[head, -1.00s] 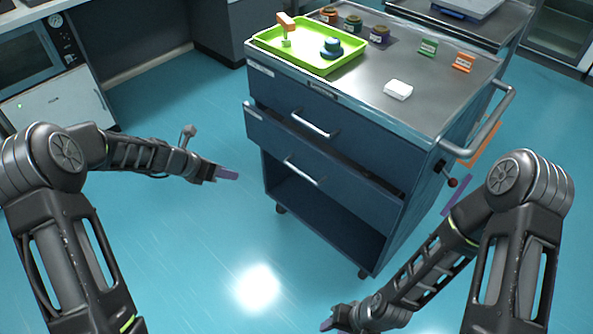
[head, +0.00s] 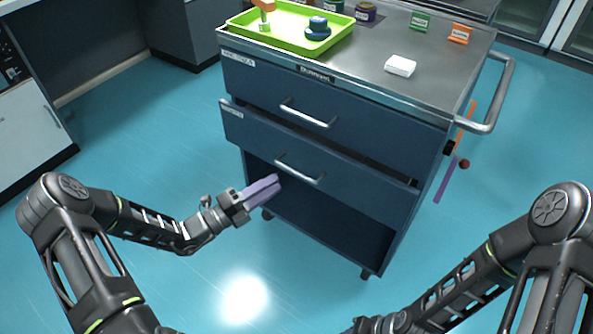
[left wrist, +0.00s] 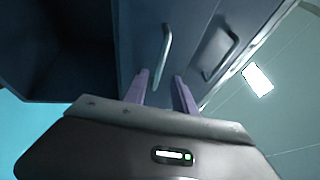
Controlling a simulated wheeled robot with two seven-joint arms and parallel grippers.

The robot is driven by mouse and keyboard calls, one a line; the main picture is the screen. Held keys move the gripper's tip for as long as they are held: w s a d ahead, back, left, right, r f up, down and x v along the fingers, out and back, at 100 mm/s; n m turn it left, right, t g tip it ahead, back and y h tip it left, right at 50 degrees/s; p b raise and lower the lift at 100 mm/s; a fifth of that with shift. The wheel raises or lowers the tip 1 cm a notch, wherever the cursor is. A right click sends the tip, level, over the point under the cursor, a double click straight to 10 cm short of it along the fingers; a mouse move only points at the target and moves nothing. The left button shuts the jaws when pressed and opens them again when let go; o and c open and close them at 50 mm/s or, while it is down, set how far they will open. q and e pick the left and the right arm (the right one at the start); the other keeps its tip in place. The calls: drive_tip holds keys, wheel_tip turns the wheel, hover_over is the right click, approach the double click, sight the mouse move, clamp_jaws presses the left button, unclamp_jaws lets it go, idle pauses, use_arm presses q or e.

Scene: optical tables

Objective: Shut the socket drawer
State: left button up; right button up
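The blue cabinet has two drawers with bar handles. The upper drawer (head: 336,105) looks flush. The lower drawer (head: 340,171) stands slightly out, with a dark gap along its top edge. The drawer labels are too small to read, so I cannot tell by name which is the socket drawer. My left gripper (head: 264,189) is in front of the lower drawer's left part, just below and left of its handle (head: 300,174). In the left wrist view its two purple fingers (left wrist: 161,88) are apart with nothing between them, and a handle (left wrist: 164,56) shows beyond. My right gripper's fingers are out of view.
On the cabinet top are a green tray (head: 337,47) with small items, a white box (head: 400,66), and green and orange labels. A rail handle (head: 503,95) sticks out at the right side. Below the lower drawer is an open dark bay (head: 330,220). The floor in front is clear.

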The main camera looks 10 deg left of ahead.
sight(295, 172)
use_arm(q)
drive_tip(key=b+x, duration=0.1)
drive_tip(key=x, duration=0.6)
drive_tip(key=shift+w+d, duration=0.2)
drive_tip(key=shift+d, duration=0.1)
drive_tip(key=shift+c, duration=0.5)
clamp_jaws()
idle(0.8)
